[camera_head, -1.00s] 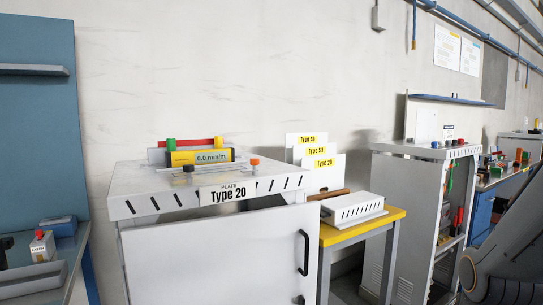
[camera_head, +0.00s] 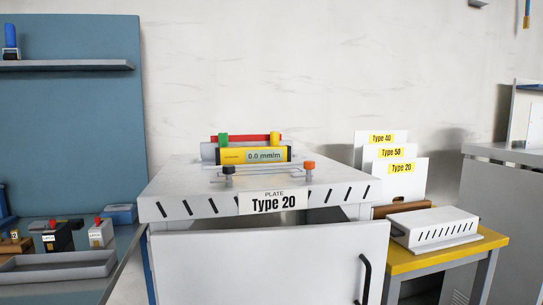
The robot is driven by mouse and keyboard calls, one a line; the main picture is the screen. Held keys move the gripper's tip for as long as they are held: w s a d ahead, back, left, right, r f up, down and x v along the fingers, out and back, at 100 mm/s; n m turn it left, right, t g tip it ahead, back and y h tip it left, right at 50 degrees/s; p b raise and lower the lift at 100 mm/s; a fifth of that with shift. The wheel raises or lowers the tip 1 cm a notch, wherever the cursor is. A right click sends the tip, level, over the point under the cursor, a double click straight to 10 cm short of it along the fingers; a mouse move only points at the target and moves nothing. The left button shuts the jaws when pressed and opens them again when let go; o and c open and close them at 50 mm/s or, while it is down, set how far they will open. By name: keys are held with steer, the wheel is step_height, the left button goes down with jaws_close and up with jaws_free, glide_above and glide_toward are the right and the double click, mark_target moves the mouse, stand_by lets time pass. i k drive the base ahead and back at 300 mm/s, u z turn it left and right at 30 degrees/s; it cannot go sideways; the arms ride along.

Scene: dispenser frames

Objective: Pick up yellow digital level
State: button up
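The yellow digital level (camera_head: 232,156) lies on top of the grey cabinet (camera_head: 180,177), near the back. Its display reads 0.0 mm/m. A red bar (camera_head: 250,139) with a green part at its left end and a yellow part at its right end shows just above and behind it. A thin metal rail with a black knob (camera_head: 229,170) and an orange knob (camera_head: 309,166) is in front of the level. My gripper is not in view.
The cabinet has a "Type 20" plate (camera_head: 273,203) on its front edge and a door (camera_head: 265,265) below. A yellow table (camera_head: 432,259) with a white slotted box (camera_head: 435,229) stands at right. A blue workbench with a grey tray (camera_head: 60,270) stands at left.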

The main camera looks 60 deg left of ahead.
mark_target(275, 154)
steer(key=i, duration=1.75)
steer(key=u, duration=2.6)
